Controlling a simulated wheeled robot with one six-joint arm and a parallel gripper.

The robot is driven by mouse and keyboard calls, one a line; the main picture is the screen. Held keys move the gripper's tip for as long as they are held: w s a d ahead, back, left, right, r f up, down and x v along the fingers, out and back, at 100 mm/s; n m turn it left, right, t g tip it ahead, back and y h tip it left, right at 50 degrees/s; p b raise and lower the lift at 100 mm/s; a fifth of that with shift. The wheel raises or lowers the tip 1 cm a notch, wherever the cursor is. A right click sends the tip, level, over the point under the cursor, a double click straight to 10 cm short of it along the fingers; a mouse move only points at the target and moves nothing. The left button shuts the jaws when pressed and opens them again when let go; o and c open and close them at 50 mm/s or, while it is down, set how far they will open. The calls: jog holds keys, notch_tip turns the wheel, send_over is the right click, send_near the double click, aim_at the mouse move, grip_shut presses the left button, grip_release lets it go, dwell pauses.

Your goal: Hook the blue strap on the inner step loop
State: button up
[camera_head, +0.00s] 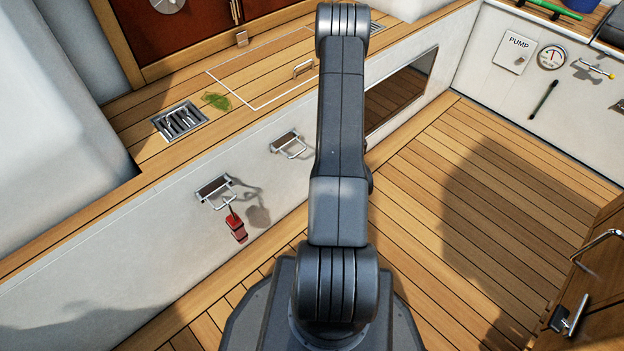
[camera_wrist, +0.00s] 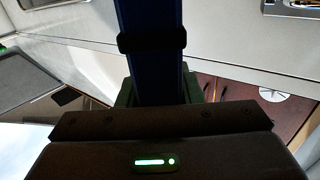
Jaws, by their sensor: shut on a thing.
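A blue strap (camera_wrist: 155,72) with a dark band across it fills the top middle of the wrist view. My gripper (camera_wrist: 160,92) is shut on it; the fingers are dark and the grip is in shadow. In the head view my gripper and the strap are out of sight beyond my arm. Two metal loops are mounted on the white step face. The right loop (camera_head: 290,146) is empty. The left loop (camera_head: 216,192) has a red tag-like strap (camera_head: 236,225) hanging from it. I cannot tell which of them is the inner loop.
A wooden ledge with a drain grate (camera_head: 180,121), a green leafy clump (camera_head: 216,100) and a hatch handle (camera_head: 302,69) lies above the step. A dark opening (camera_head: 401,92) is right of my arm. A wooden box (camera_head: 600,285) stands at lower right. The plank floor between is clear.

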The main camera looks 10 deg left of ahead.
jog(key=s+a+f+n+g+y+p, duration=0.1)
jog(key=s+a+f+n+g+y, duration=0.4)
jog(key=f, duration=0.3)
jog(key=s+a+f+n+g+y, duration=0.2)
jog(key=s+f+n+g+y, duration=0.35)
jog(key=s+f, duration=0.2)
jog(key=w+a+f+b, duration=0.2)
jog(key=w+a+f, duration=0.1)
jog(key=w+a, duration=0.3)
jog(key=shift+a+f+m+t+b, duration=0.25)
jog(key=shift+f+m+t+b, duration=0.1)
jog(key=shift+m, duration=0.1)
jog(key=o, duration=1.3)
jog(key=shift+c, duration=0.2)
